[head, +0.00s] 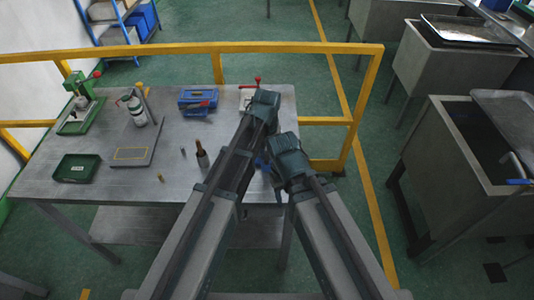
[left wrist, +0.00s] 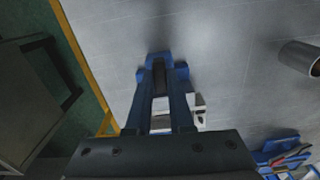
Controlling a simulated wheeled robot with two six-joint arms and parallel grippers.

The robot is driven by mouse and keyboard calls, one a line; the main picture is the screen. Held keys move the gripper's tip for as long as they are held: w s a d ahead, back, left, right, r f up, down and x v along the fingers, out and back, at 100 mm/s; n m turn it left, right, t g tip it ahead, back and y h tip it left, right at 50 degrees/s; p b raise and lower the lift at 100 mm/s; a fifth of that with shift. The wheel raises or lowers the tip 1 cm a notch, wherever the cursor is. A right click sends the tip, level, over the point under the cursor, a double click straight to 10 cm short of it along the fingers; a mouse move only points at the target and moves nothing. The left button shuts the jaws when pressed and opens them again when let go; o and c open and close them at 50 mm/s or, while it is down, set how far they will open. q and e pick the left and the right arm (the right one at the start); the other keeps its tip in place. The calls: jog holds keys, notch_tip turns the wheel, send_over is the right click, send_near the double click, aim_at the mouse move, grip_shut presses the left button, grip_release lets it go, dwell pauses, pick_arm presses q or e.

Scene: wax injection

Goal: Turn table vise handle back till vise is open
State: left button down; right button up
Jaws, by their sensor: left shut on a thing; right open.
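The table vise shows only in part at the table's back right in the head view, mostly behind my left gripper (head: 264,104). Its red handle (head: 250,86) sticks out just beyond that gripper. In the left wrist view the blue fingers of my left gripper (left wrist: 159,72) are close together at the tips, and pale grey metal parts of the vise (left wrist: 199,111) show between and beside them. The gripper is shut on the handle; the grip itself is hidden. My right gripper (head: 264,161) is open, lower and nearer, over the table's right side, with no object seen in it.
A blue toolbox (head: 198,95) stands left of the vise. A yellow rail (head: 300,47) runs behind the table.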

pick_arm(q)
jog(key=n, duration=0.9)
jog(key=shift+n, duration=0.3)
jog(key=n, duration=0.4)
jog(key=shift+n, duration=2.5)
jog(key=c, duration=0.8)
grip_release()
jog(key=shift+w, duration=0.1)
